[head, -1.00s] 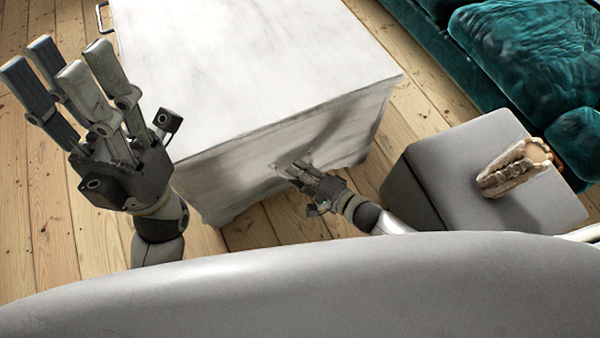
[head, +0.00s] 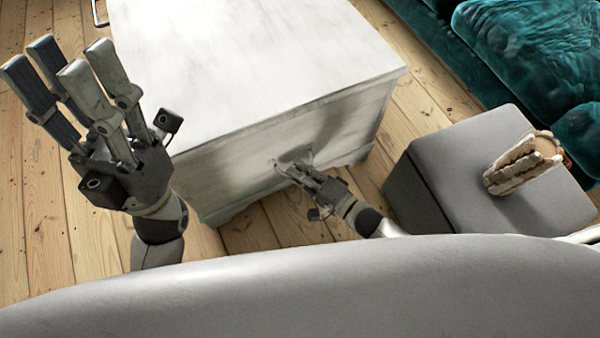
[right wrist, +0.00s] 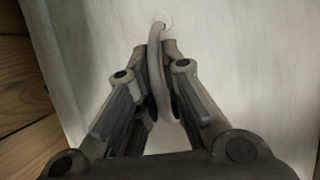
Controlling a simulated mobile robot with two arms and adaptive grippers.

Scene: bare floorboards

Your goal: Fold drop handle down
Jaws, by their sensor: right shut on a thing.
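A white chest (head: 240,60) stands in front of me, and its near side faces me. The drop handle (right wrist: 155,65) is a pale metal loop hanging from a round mount on this side, tilted out from the panel toward my wrist camera. My right gripper (right wrist: 157,60) is shut on it, with the loop between its fingers. In the head view the right gripper (head: 283,168) is against the near side, and its fingers partly hide the handle. My left gripper (head: 60,62) is open and empty, raised above the floor left of the chest.
A second handle (head: 97,14) sticks out from the chest's far left side. A grey block (head: 470,165) stands to the right with a pale ribbed object (head: 520,165) on it. A teal sofa (head: 540,50) is at the upper right. The floorboards (head: 30,220) at left are clear.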

